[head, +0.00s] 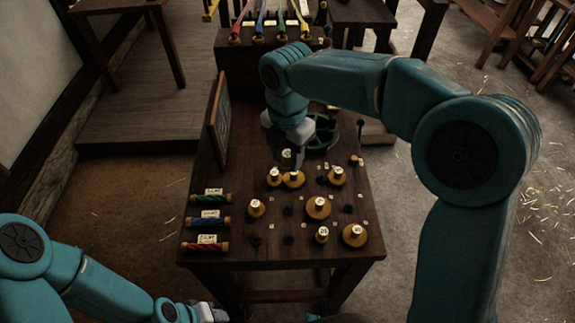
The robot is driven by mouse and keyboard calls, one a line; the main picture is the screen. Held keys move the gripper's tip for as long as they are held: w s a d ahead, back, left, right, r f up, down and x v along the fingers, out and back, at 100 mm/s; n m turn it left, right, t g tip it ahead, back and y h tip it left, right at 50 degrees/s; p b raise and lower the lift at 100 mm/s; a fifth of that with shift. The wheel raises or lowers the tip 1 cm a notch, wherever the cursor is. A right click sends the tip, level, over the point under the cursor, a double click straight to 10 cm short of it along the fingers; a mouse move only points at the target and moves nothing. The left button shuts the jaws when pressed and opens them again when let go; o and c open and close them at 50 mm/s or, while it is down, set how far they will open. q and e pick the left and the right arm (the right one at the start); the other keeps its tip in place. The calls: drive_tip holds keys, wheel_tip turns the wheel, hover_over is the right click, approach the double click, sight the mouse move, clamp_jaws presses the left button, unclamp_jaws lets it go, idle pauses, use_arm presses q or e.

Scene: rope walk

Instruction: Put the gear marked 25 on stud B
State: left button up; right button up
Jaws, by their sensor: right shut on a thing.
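My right gripper (289,160) points down over the back middle of the wooden table and is shut on a small piece that its fingers mostly hide; I cannot read a mark on it. Just in front of it stand two yellow gears, a left one (274,179) and a right one (294,181). More yellow gears with white marked tops stand on the table, such as a large one (318,210) and a small one (321,237). The marks are too small to read surely, and I cannot tell which stud is B. My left gripper (208,313) is low at the bottom edge, its jaws unclear.
Green, blue and red spools (209,221) lie along the table's left side. A dark upright board (218,118) stands at the left edge. A green wheel (324,133) is behind my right gripper. Several dark studs and small pale tags dot the tabletop.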

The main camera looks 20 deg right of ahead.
sight(288, 154)
drive_tip(key=shift+r+p, duration=1.95)
drive_tip(key=shift+r, duration=0.25)
drive_tip(key=shift+f, duration=0.1)
